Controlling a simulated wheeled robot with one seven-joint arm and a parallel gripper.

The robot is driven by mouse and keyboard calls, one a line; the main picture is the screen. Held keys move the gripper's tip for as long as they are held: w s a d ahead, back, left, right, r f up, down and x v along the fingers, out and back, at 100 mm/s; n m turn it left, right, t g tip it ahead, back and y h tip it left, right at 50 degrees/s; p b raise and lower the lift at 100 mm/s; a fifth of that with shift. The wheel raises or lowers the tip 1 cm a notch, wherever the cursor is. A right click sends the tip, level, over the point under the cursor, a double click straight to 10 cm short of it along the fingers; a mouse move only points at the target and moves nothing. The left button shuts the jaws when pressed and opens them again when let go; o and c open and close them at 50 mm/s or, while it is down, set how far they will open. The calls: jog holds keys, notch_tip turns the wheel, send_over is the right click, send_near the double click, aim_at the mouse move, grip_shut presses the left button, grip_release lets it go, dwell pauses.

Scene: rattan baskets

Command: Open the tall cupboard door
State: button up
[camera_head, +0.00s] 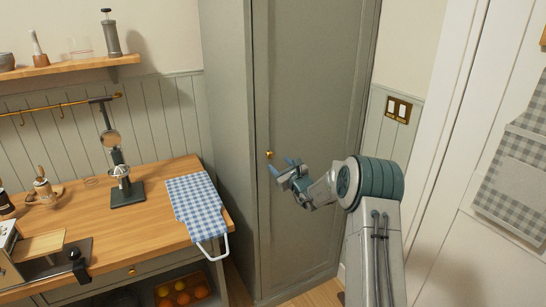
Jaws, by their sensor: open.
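The tall cupboard (226,120) is grey-green and stands in the middle of the view. Its panelled door (312,90) looks closed. A small round brass knob (268,154) sits on the door's left edge, at about mid height. My gripper (282,165) is open and in front of the door, with its blue-tipped fingers just right of and slightly below the knob in the picture. I see no contact with the knob, but the exact gap in depth cannot be told. My arm comes in from the lower right and covers part of the door's lower right side.
A wooden counter (150,225) with a checked cloth (200,205) stands left of the cupboard, its corner close to the cupboard's side. A white door (440,190) with a hanging checked apron (518,165) is at the right. Light switches (397,109) are on the wall.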

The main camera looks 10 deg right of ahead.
aim_at(271, 156)
jog(key=shift+p+x, duration=0.7)
jog(key=shift+x, duration=2.2)
grip_shut()
jog(key=shift+s, duration=0.1)
